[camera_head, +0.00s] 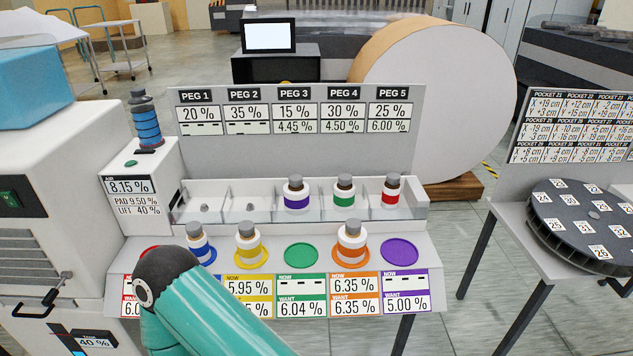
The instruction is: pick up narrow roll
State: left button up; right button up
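The only paper roll I can make out is a large, wide white roll (450,95) with a brown outer edge. It stands on its side on a low wooden pallet (455,187) behind the bottle stand. I cannot tell that it is the narrow roll, and no clearly narrow roll shows. A teal arm of mine with a dark joint rises from the bottom left, in front of the bottle stand. No fingertips of either gripper show.
The bottle stand (270,150) has bottles in its rack and on coloured pads; the green pad (301,255) and purple pad (399,251) are empty. A white machine (60,170) stands left. A table with a dark numbered disc (580,225) stands right. Floor shows between stand and table.

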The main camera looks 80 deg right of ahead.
aim_at(390, 189)
jog(key=u, duration=1.75)
jog(key=i, duration=0.1)
jog(key=z, duration=3.1)
jog(key=i, duration=0.25)
jog(key=z, duration=2.1)
jog(key=k, duration=0.5)
jog(key=z, duration=0.4)
jog(key=i, duration=1.6)
jog(key=u, duration=0.4)
